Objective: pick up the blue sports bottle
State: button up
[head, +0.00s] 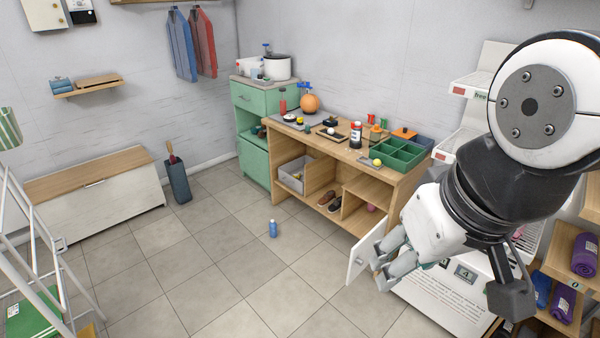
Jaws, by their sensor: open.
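A small blue bottle (273,229) stands upright on the grey tiled floor, near the middle of the head view and in front of the wooden workbench. It looks like the blue sports bottle, though it is small here. My gripper (379,275) is at the right, pointing down and to the left. It is open, with nothing seen between its fingers. In the picture it is to the right of the bottle and lower, clearly apart from it. Part of my arm hides the area at the right.
The wooden workbench (393,187) holds a green divided tray (398,155) and several small items. A white door panel (366,256) stands out near my gripper. A dark bin (178,182) and a white chest (95,205) stand at the left. Floor around the bottle is clear.

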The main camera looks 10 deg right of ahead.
aim_at(272, 226)
jog(key=i+j, duration=0.15)
jog(key=i, duration=0.35)
jog(key=i+j+z, duration=0.1)
jog(key=i, duration=0.45)
jog(key=i+j, duration=0.2)
jog(key=i, duration=0.3)
jog(key=i+j+z, duration=0.1)
jog(key=i, duration=0.45)
jog(key=i+j+z, duration=0.1)
jog(key=i+j, duration=0.25)
jog(key=i, duration=0.15)
